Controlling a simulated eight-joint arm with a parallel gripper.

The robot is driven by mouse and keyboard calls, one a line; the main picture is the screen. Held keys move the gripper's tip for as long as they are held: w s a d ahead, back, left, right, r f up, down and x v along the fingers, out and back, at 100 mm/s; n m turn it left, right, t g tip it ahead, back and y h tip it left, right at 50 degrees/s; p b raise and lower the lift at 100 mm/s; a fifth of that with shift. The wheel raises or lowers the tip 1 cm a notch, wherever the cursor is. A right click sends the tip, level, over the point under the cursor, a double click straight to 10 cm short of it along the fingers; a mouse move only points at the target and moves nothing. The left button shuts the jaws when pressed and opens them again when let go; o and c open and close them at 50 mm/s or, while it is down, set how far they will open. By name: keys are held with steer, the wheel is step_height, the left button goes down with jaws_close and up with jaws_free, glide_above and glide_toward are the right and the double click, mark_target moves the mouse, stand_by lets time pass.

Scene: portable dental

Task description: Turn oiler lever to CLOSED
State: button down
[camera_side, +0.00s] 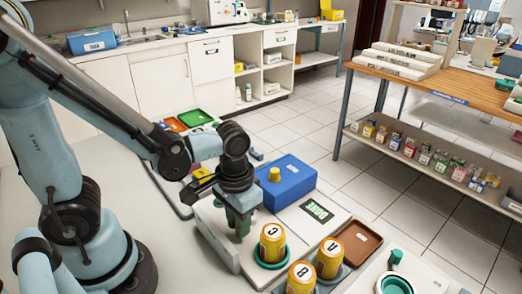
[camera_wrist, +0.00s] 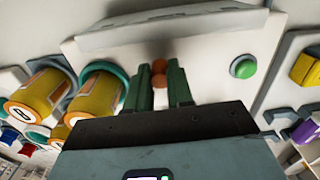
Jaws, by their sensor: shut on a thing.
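Only the knob's rounded end shows between the fingertips; the rest is hidden. I cannot tell which way the lever points, and no CLOSED mark is readable. In the side view the fingers hide the knob.
A dark sign with green letters (camera_side: 317,211) and a brown tray (camera_side: 358,243) lie to the right. A green button (camera_wrist: 243,67) shows in the wrist view.

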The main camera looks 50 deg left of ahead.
steer(key=shift+s+a+m, duration=0.1)
steer(key=shift+a+m, duration=0.25)
steer(key=shift+m, duration=0.55)
steer(key=shift+a+m, duration=0.35)
steer(key=shift+m, duration=0.55)
steer(key=c, duration=1)
jaws_free()
step_height(320, 180, up, 12)
